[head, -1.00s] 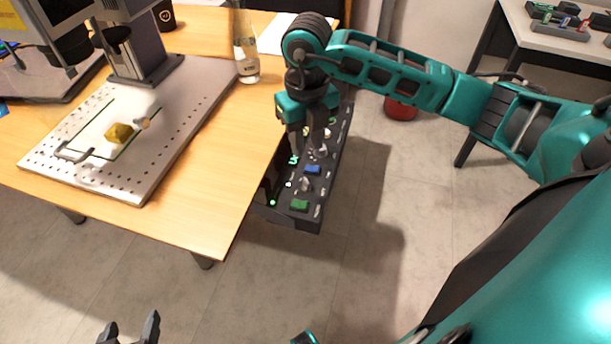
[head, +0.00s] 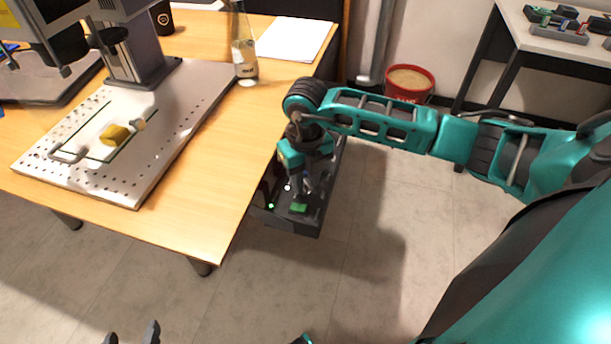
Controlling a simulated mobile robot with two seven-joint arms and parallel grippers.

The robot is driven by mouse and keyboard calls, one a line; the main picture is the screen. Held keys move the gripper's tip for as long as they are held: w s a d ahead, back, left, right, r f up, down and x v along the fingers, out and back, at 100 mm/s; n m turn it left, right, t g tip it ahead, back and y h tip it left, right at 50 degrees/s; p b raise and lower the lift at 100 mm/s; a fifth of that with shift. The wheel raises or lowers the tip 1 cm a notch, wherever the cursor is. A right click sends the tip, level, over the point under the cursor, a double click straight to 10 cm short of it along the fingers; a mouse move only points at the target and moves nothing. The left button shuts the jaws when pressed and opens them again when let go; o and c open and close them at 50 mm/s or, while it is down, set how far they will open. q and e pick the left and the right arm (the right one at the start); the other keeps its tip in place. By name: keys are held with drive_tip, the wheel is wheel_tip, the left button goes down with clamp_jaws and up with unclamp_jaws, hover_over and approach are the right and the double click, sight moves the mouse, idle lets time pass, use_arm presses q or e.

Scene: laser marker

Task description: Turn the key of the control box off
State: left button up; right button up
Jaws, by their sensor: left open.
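The control box (head: 285,219) is a long dark box along the right side of the wooden table. A green button (head: 299,208) and a small green light (head: 271,206) show at its near end. My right gripper (head: 302,190) points down over the box, close behind the green button. Its arm and fingers cover the middle of the panel, so the key and the blue button are hidden. Whether the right fingers are apart or closed on something cannot be made out. My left gripper (head: 132,336) is open at the bottom edge, away from the box, with only its fingertips showing.
The table (head: 215,165) holds a perforated metal plate (head: 160,150) with a yellow piece (head: 114,134), a glass bottle (head: 245,60) and white paper (head: 292,38). A red bucket (head: 409,84) stands on the floor behind my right arm. Floor right of the box is clear.

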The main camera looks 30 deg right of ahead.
clamp_jaws()
idle(0.4)
drive_tip(key=n, duration=0.3)
drive_tip(key=shift+b, duration=0.4)
drive_tip(key=n+b, duration=0.1)
drive_tip(key=n, duration=0.3)
drive_tip(key=shift+n, duration=0.3)
drive_tip(key=n+b, duration=0.2)
drive_tip(key=n, duration=0.3)
drive_tip(key=n+b, duration=0.1)
drive_tip(key=n, duration=0.3)
drive_tip(key=shift+n+b, duration=0.45)
drive_tip(key=shift+n, duration=0.05)
drive_tip(key=shift+r+n, duration=0.1)
drive_tip(key=shift+n, duration=0.2)
